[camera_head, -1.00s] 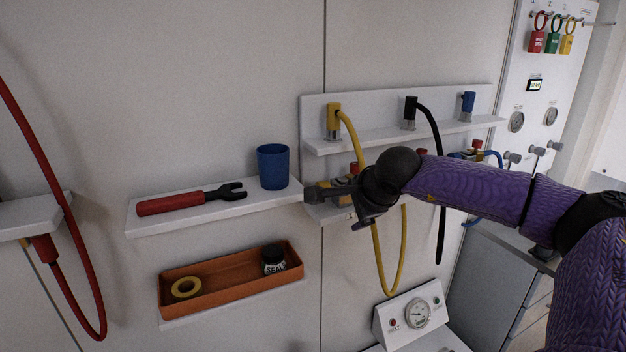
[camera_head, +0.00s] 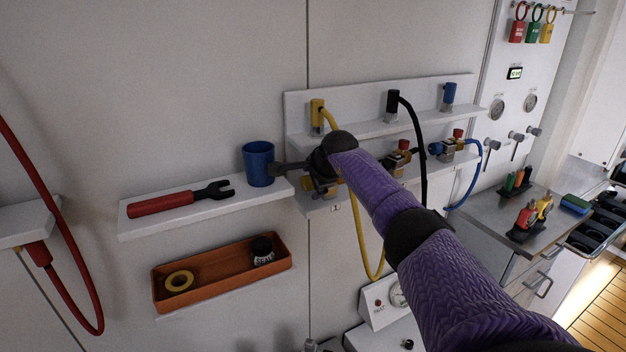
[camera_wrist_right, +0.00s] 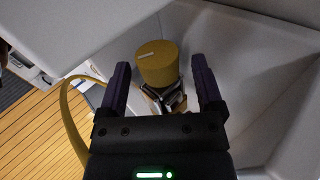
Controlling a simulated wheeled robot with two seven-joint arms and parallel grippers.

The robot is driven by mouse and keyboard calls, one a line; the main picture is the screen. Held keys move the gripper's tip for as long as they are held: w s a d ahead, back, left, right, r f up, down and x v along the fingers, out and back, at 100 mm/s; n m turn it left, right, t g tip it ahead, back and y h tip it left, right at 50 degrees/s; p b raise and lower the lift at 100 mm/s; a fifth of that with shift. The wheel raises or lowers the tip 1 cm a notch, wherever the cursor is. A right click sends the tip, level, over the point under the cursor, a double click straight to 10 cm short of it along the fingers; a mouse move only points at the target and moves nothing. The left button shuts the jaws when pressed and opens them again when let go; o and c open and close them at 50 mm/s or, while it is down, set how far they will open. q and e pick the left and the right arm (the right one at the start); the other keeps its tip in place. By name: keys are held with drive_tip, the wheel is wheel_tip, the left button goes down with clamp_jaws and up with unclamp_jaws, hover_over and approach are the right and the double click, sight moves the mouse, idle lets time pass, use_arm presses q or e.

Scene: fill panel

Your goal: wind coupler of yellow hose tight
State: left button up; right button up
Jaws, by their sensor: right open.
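The yellow hose (camera_head: 360,235) hangs in a loop below the lower right shelf. In the right wrist view a round yellow coupler (camera_wrist_right: 157,62) with a pale mark lies between my fingers, above a metal fitting (camera_wrist_right: 168,100). The hose curves past at left. My right gripper (camera_wrist_right: 160,72) is open, with gaps visible on both sides of the coupler. In the head view my right gripper (camera_head: 285,168) is beside the blue cup, and my arm partly hides the yellow fitting. My left gripper is not in view.
A blue cup (camera_head: 258,164) stands close to the gripper on the left shelf, with a red-handled wrench (camera_head: 165,203). Below is an orange tray (camera_head: 215,284). Black (camera_head: 423,150) and blue (camera_head: 475,180) hoses are to the right of the yellow one.

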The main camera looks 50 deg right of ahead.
drive_tip(key=shift+f, duration=0.1)
clamp_jaws()
drive_tip(key=shift+f+t+b, duration=0.2)
drive_tip(key=shift+t+b, duration=0.1)
drive_tip(key=shift+b, duration=0.35)
drive_tip(key=t+b, duration=0.1)
drive_tip(key=b, duration=0.3)
drive_tip(key=t+h+b, duration=0.1)
drive_tip(key=t+b, duration=0.1)
drive_tip(key=b, duration=0.2)
drive_tip(key=f+t+h+b, duration=0.1)
drive_tip(key=t+b, duration=0.1)
drive_tip(key=b, duration=0.3)
drive_tip(key=shift+s, duration=0.1)
drive_tip(key=shift+a+r+t+b, duration=0.1)
drive_tip(key=shift+r+t+b, duration=0.25)
drive_tip(key=shift+b, duration=0.4)
unclamp_jaws()
drive_tip(key=shift+s, duration=0.1)
